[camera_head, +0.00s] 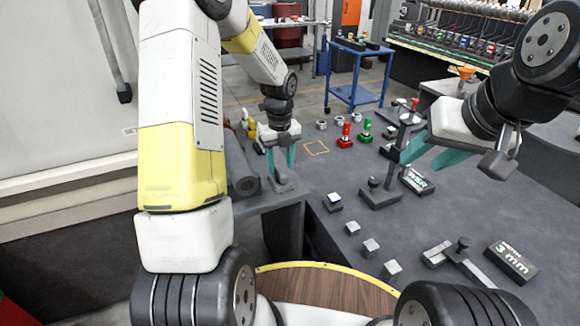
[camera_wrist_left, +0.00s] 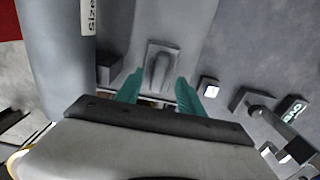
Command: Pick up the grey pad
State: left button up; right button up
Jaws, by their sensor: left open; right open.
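A small grey piece, a flat plate with a raised middle part, stands near the table's left edge (camera_head: 283,182); it looks like the grey pad, though I cannot be sure. It also shows in the left wrist view (camera_wrist_left: 162,62), between and beyond the fingertips. My left gripper (camera_head: 281,163) points down just above it, with teal fingers apart and nothing visibly held. It also shows in the left wrist view (camera_wrist_left: 160,77). Whether the fingers touch the piece cannot be told. My right gripper (camera_head: 420,165) is open and empty, above the right part of the table.
A dark grey cylinder (camera_head: 240,168) lies just left of my left gripper. Red (camera_head: 346,135) and green (camera_head: 366,131) pieces stand farther back. A blue cart (camera_head: 354,75) stands behind.

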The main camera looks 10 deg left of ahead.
aim_at(280, 170)
pick_arm(q)
notch_tip(280, 170, down, 3)
jog(key=shift+a+f, duration=0.1)
jog(key=shift+a, duration=0.05)
jog(key=shift+c, duration=0.4)
grip_shut()
notch_tip(280, 170, up, 10)
jog(key=shift+r, duration=0.1)
jog(key=c, duration=0.5)
grip_release()
jog(key=shift+c, duration=0.2)
grip_shut()
